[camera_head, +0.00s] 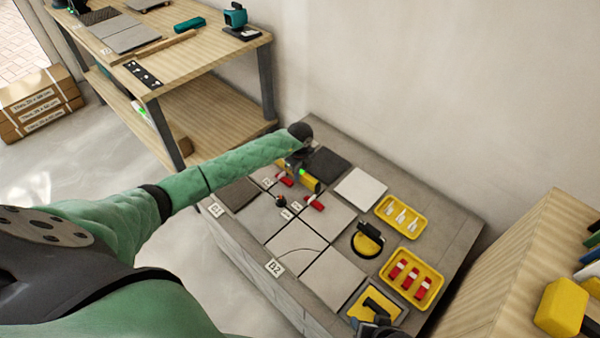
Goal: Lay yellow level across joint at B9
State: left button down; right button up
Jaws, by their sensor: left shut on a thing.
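The yellow level (311,185) is a short yellow bar over the tiled slab, partly hidden by my left gripper. My left gripper (302,175) is shut on it, near the dark tile at the back. I cannot tell whether the level touches the tiles. Grey tiles (324,211) lie around it with narrow joints, and red clips (314,202) stand at some joints. A label reading B2 (274,267) is at the front edge; I cannot make out a B9 label.
On the slab's right are a yellow tray of white pieces (384,218), a yellow tray of red-and-white pieces (388,294), and a round black-and-yellow tool (368,240). A wooden bench (220,58) stands behind left. A wooden surface with a yellow block (560,308) is at right.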

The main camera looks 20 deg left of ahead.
pick_arm(q)
jog(key=shift+f, duration=0.2)
pick_arm(e)
jog(key=shift+f, duration=0.1)
dwell(0.4)
pick_arm(q)
jog(key=c, duration=1.2)
grip_release()
jog(key=shift+r, duration=0.1)
pick_arm(e)
jog(key=shift+f, duration=0.1)
